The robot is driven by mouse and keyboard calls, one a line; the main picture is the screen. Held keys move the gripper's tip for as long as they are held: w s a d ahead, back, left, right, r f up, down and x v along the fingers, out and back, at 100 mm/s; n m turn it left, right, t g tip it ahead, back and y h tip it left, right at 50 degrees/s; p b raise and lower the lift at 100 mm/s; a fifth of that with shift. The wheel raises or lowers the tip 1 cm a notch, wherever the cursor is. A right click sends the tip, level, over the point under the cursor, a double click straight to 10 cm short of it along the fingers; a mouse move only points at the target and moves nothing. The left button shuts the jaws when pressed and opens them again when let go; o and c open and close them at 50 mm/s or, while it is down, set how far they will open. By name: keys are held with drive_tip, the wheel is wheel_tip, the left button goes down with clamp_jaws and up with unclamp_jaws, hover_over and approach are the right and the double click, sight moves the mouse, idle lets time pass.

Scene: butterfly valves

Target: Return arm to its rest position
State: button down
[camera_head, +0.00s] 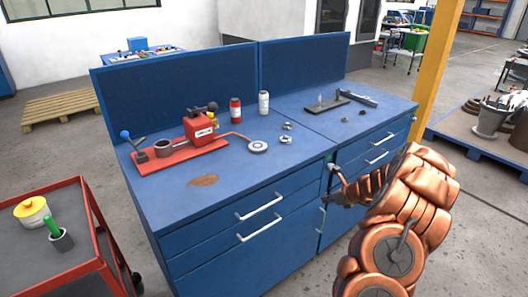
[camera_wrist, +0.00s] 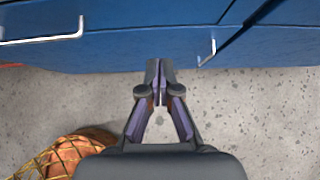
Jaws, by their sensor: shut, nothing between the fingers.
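My gripper (camera_wrist: 158,68) shows in the wrist view with its two dark fingers together at the tips and nothing between them. It points toward the blue drawer front of the workbench (camera_wrist: 115,50), over the grey floor. A small gap of floor shows around the finger bases. In the head view, my arm is folded at the lower right in front of the bench. The gripper end there is small and dark beside the cabinet front, and its fingertips are hard to make out. I cannot tell whether it touches the cabinet.
On the blue workbench stand a red valve assembly (camera_head: 200,128), a red bottle (camera_head: 235,109) and a white bottle (camera_head: 264,102). A red cart (camera_head: 108,276) stands at the left. A yellow post (camera_head: 437,70) and a blue pallet (camera_head: 455,145) stand at the right. Drawer handles (camera_head: 262,206) stick out.

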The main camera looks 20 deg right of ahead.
drive_tip(key=s+a+r+n+g+y, duration=0.2)
drive_tip(key=a+r+n, duration=0.4)
drive_tip(key=a, duration=0.5)
drive_tip(key=s+a+r+n+g+y, duration=0.1)
drive_tip(key=s+a+r+n, duration=0.3)
drive_tip(key=a, duration=0.7)
drive_tip(key=s+a+r+n+g+y, duration=0.1)
drive_tip(key=a+r+n+g+y, duration=0.1)
drive_tip(key=a+r+n, duration=0.7)
drive_tip(key=s+a+r+n+g+h, duration=0.15)
drive_tip(key=s+a+n, duration=0.35)
drive_tip(key=s, duration=0.7)
drive_tip(key=s+a+n+g+h, duration=0.3)
drive_tip(key=s+a+n, duration=0.2)
drive_tip(key=s, duration=0.7)
drive_tip(key=s+d+n+g+h, duration=0.1)
drive_tip(key=s+d+n, duration=0.3)
drive_tip(key=s, duration=0.6)
drive_tip(key=shift+r+h, duration=0.2)
drive_tip(key=shift+h, duration=0.55)
